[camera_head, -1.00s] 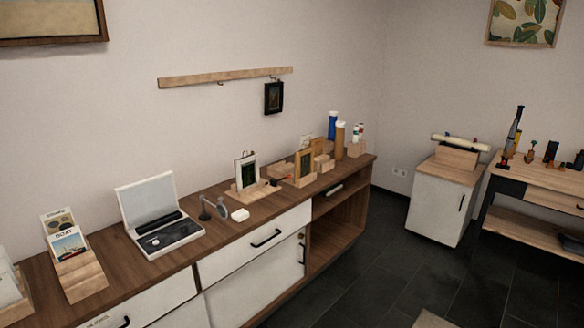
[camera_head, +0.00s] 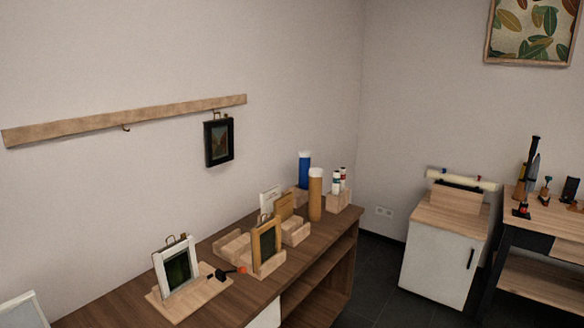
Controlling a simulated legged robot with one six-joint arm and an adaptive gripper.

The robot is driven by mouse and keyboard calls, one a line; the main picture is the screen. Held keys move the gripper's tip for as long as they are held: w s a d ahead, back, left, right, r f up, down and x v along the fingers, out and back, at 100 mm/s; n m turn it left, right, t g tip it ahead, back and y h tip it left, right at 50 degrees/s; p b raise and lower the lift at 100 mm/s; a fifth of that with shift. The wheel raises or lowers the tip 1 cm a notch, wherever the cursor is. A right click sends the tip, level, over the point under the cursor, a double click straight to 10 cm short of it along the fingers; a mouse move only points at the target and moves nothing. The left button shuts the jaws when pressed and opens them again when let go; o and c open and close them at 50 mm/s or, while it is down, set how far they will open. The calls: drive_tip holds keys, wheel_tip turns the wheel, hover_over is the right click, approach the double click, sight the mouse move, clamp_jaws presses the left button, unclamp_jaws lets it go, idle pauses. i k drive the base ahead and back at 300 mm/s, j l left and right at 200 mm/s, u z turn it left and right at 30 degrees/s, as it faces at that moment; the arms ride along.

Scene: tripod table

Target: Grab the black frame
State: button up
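The black frame (camera_head: 219,142) is a small dark picture frame with a dim landscape in it. It hangs against the wall from a hook on the wooden wall rail (camera_head: 130,121), near the rail's right end. It is above the long wooden counter (camera_head: 110,306), clear of the things standing there. My gripper is not in view, and nothing touches the black frame.
On the counter stand a white frame (camera_head: 176,266) on a wooden base, a wood-coloured frame (camera_head: 266,242) in a holder, and an orange tube (camera_head: 315,194) and blue tube (camera_head: 304,170). A white cabinet (camera_head: 439,258) stands right, with dark floor between.

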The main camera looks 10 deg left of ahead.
sight(219, 133)
drive_tip(key=i+j+z, duration=0.1)
drive_tip(key=i+z, duration=0.35)
drive_tip(key=i, duration=0.9)
drive_tip(key=i+u, duration=0.4)
drive_tip(key=i+l+u, duration=0.1)
drive_tip(key=i+u, duration=0.15)
drive_tip(key=u, duration=0.15)
